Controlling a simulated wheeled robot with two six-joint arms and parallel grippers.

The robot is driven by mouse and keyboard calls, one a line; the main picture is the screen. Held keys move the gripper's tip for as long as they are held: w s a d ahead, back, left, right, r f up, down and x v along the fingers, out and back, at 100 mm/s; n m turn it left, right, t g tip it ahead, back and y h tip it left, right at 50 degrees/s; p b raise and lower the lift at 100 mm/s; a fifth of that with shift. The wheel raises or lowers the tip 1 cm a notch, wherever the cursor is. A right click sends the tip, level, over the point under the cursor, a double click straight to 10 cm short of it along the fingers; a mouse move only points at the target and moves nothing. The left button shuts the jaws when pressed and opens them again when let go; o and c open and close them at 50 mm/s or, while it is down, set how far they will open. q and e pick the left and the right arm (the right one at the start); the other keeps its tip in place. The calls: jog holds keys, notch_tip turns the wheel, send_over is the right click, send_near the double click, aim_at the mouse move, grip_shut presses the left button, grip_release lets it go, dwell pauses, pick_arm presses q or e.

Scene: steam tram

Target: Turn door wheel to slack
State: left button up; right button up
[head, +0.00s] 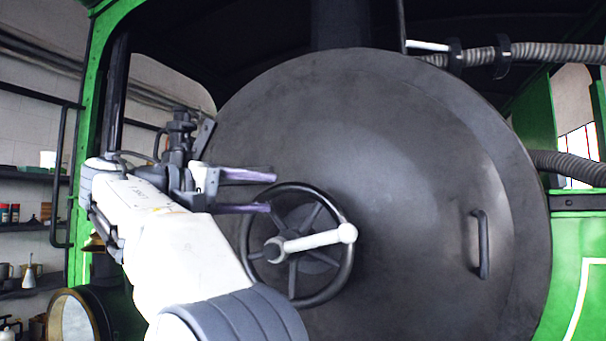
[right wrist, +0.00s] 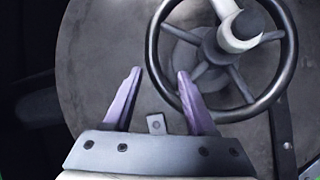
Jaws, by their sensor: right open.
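The door wheel (head: 318,298) is a dark spoked handwheel in front of the round dark door (head: 410,170). My left gripper is not in view.
A vertical grab handle (head: 482,245) is on the door's right side. Ribbed hoses (head: 500,54) run at upper right. A green frame (head: 92,130) and shelves with small items (head: 28,212) are at left. A round lamp (head: 75,318) is at lower left.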

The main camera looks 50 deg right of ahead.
aim_at(297, 187)
jog(key=shift+m+g, duration=0.3)
jog(key=p+x, duration=0.1)
jog(key=x, duration=0.2)
jog(key=p+x, duration=0.1)
jog(key=x, duration=0.2)
jog(key=r+p+x, duration=0.1)
jog(key=x, duration=0.2)
jog(key=shift+s+d+r, duration=0.1)
jog(key=shift+s+d, duration=0.2)
jog(key=shift+s, duration=0.15)
jog(key=shift+s+d+p, duration=0.1)
jog(key=shift+d+p, duration=0.2)
jog(key=shift+d, duration=0.15)
jog(key=shift+c, duration=0.4)
grip_shut()
jog(key=shift+r, duration=0.1)
